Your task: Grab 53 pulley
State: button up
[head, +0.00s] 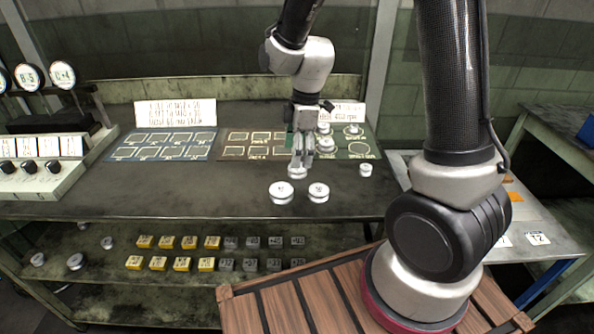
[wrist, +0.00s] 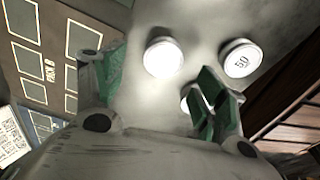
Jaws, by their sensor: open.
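Several white, round pulleys stand on the dark bench. In the head view two larger ones, a left pulley (head: 281,192) and a right pulley (head: 318,192), are at the front, with a smaller pulley (head: 297,173) just behind them. My gripper (head: 301,162) points down above that smaller one. In the wrist view my gripper (wrist: 160,75) is open and empty, with green-padded fingers apart. A washed-out pulley (wrist: 162,58) and a pulley with a mark like 50 (wrist: 239,58) lie beyond the fingers. Another pulley (wrist: 187,101) is partly hidden by the right finger. I cannot read a 53.
More pulleys (head: 326,145) stand on a dark green outlined mat (head: 362,148) at the right, and a small one (head: 366,170) sits near the bench's right side. A blue outlined mat (head: 160,147) lies left. The lower shelf (head: 110,262) holds yellow and grey blocks. The bench's left front is clear.

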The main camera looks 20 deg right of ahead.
aim_at(298, 170)
notch_tip(298, 170, down, 4)
jog(key=shift+s+f, duration=0.1)
jog(key=shift+s, duration=0.05)
jog(key=c, duration=1.2)
